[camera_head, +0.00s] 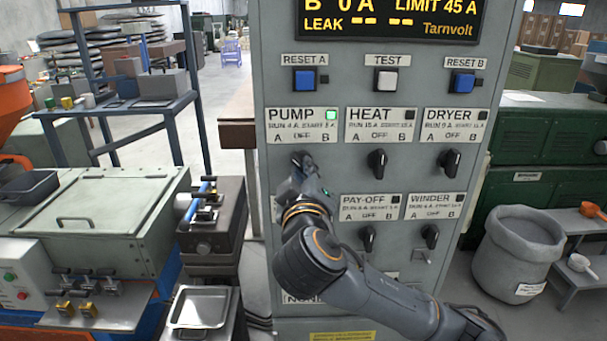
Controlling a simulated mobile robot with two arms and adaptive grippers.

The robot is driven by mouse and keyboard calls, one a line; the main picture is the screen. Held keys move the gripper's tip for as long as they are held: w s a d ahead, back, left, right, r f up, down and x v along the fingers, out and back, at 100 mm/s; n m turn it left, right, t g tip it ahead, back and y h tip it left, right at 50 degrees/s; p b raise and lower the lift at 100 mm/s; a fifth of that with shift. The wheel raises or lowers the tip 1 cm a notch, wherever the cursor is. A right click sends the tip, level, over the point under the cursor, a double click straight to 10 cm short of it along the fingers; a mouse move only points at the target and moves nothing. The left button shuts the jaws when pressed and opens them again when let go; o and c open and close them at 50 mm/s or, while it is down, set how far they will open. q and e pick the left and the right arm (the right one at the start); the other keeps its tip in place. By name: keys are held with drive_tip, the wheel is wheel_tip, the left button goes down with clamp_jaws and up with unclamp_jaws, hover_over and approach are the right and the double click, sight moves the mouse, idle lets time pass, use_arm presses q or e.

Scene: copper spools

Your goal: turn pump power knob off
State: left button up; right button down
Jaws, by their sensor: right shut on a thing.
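The pump power knob sits under the PUMP label (290,114) at the upper left of the grey control panel, and my right gripper hides most of it. The green lamp (331,115) beside the PUMP label is lit. My right gripper (301,160) reaches up from the lower right and is shut on the pump knob. The knob's exact angle cannot be told behind the fingers. My left gripper is not in view.
The heat knob (377,160) and dryer knob (449,161) are to the right on the panel. Below are the pay-off knob (367,238) and winder knob (430,236). Buttons RESET A (305,80), TEST (387,80) and RESET B (463,82) lie above. A grey bin (517,250) stands right.

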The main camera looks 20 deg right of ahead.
drive_tip(key=m+b, duration=0.1)
drive_tip(key=m, duration=0.1)
drive_tip(key=m+b, duration=0.1)
drive_tip(key=shift+a+f+m+b, duration=0.1)
drive_tip(key=shift+f+m+b, duration=0.1)
drive_tip(key=shift+m+b, duration=0.2)
drive_tip(key=shift+r+m+b, duration=0.15)
drive_tip(key=shift+m+b, duration=0.65)
drive_tip(key=shift+m, duration=1.4)
drive_tip(key=c, duration=1.3)
unclamp_jaws()
drive_tip(key=shift+c, duration=0.2)
